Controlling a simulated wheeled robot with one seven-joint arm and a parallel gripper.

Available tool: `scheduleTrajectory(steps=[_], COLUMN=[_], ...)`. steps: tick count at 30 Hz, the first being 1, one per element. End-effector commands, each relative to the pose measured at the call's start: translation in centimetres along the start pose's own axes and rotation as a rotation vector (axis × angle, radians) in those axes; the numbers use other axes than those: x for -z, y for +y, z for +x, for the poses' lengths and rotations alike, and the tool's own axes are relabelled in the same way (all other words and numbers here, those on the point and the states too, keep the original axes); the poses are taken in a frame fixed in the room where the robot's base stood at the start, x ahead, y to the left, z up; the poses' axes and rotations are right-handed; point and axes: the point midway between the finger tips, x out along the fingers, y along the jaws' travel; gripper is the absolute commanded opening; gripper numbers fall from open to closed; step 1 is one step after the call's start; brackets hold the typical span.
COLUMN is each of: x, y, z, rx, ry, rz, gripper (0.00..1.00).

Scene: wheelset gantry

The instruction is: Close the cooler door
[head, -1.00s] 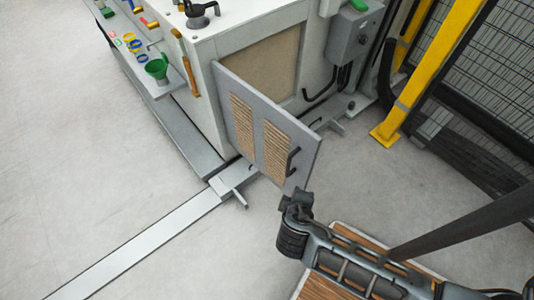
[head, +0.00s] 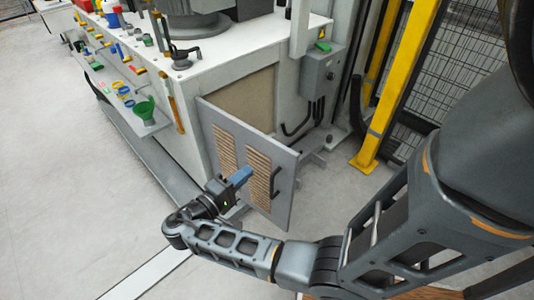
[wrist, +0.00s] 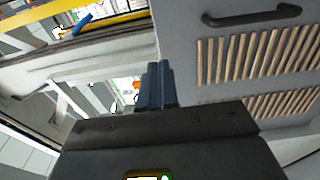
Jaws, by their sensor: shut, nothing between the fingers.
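The cooler door (head: 222,122) is a grey panel with two slatted vents and a black handle (head: 275,182). It stands open, swung out from the cooler opening (head: 245,100) in the white cabinet. My gripper (head: 238,178) is shut and empty, with blue fingers, in front of the door's outer face near the vents. In the wrist view the shut fingers (wrist: 160,85) point forward beside the door (wrist: 185,60), whose handle (wrist: 255,17) is at the upper right. I cannot tell whether the fingers touch the door.
A yellow post (head: 395,90) and mesh fence stand to the right. A grey electrical box (head: 322,75) is on the cabinet. A shelf with a green funnel (head: 145,108) sticks out at the left. The floor at the left is clear.

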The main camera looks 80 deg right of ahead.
Motion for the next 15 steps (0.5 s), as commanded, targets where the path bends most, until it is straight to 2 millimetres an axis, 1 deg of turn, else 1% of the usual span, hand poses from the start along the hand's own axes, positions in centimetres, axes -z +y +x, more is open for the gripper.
scheduleTrajectory(steps=[1, 9, 15], x=[-0.1, -0.1, -0.1], y=[0.1, 0.1, 0.1], z=[1.2, 6.5, 9.3], rx=[0.0, 0.001, 0.002], ry=[-0.006, -0.004, -0.003], rz=[-0.001, 0.0, -0.001], gripper=[0.0, 0.0, 0.0])
